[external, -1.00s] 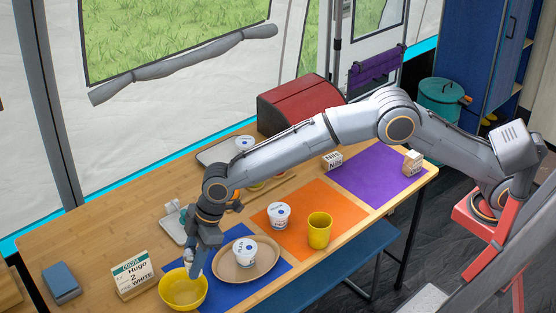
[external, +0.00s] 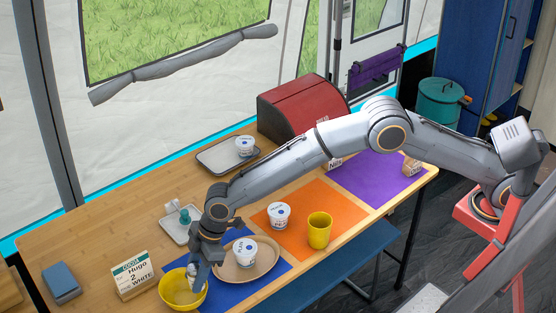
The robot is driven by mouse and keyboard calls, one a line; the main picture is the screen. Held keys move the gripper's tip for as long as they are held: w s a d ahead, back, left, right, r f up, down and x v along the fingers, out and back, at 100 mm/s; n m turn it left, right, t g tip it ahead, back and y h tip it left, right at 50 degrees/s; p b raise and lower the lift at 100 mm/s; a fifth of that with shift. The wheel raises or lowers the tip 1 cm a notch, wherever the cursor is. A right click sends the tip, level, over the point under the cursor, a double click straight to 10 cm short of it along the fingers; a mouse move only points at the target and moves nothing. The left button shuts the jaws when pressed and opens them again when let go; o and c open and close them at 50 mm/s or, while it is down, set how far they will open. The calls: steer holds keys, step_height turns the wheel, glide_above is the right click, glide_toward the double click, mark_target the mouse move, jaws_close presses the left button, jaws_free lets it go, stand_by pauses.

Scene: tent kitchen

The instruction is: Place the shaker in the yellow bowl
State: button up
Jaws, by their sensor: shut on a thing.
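My gripper (external: 195,279) points down into the right side of the bowl. It is shut on a small pale thing, which I take to be the shaker (external: 191,269). The fingers and the bowl hide most of the shaker. I cannot tell whether it touches the bowl's bottom.
A brown plate (external: 268,266) with a white cup (external: 245,252) is just right of my gripper. A name card (external: 133,276) stands left of the bowl. Behind is a grey tray (external: 172,230) with a teal-topped item (external: 184,215). A yellow cup (external: 319,231) stands farther right.

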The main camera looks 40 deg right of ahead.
steer(key=shift+f, duration=0.3)
steer(key=o, duration=1.1)
steer(key=shift+r, duration=0.1)
steer(key=shift+r, duration=0.3)
steer(key=b+v, duration=0.1)
steer(key=v, duration=1.1)
steer(key=shift+r, duration=0.2)
steer(key=shift+d, duration=0.15)
